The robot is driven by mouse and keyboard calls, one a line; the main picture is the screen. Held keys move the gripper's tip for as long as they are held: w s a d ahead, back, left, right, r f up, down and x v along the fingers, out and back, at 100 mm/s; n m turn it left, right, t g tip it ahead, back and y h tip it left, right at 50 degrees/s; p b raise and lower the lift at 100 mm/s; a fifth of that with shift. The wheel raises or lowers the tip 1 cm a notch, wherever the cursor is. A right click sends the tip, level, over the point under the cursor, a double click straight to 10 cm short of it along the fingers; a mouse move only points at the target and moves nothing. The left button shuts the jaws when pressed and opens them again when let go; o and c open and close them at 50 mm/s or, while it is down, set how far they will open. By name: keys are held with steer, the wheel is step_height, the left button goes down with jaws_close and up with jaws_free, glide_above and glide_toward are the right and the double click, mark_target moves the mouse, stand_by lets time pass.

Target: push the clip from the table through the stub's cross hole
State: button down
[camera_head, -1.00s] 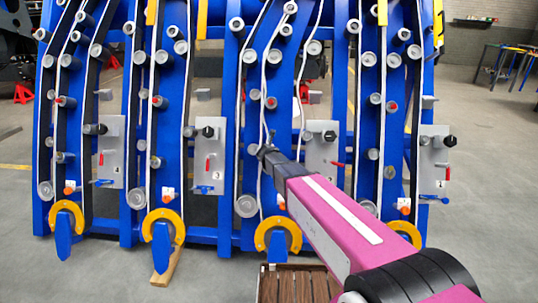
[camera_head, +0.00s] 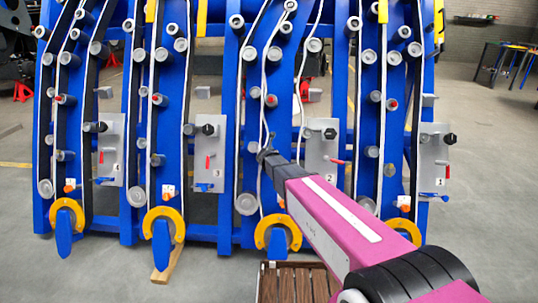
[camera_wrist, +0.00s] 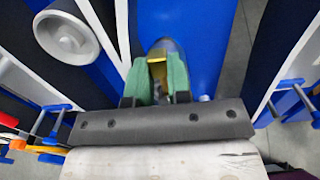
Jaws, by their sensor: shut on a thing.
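My gripper (camera_wrist: 158,82) shows in the wrist view with its two green fingers close together, shut on a small brass-coloured piece, taken to be the clip (camera_wrist: 157,68). The fingers hide most of the piece. Right behind it is the round grey end of a stub (camera_wrist: 167,45) on a blue beam. I cannot see the cross hole or tell whether the clip touches the stub or is in it. In the head view my gripper (camera_head: 264,153) is at the third blue beam from the left, too small to show its fingers. The slatted brown table (camera_head: 290,284) stands low in front.
A large grey roller (camera_wrist: 66,36) sits left of the fingers in the wrist view. Blue T-handles (camera_wrist: 290,92) stand at the right. In the head view a grey panel (camera_head: 322,170) with a black knob is close right of my gripper. Bare floor (camera_head: 480,220) lies to the right.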

steer(key=shift+s+f, duration=0.35)
steer(key=shift+f, duration=0.25)
steer(key=shift+s+f, duration=0.3)
steer(key=shift+f, duration=0.25)
steer(key=c, duration=1)
jaws_free()
steer(key=shift+s, duration=0.15)
steer(key=v, duration=1)
steer(key=shift+s+r, duration=0.15)
steer(key=shift+s, duration=0.1)
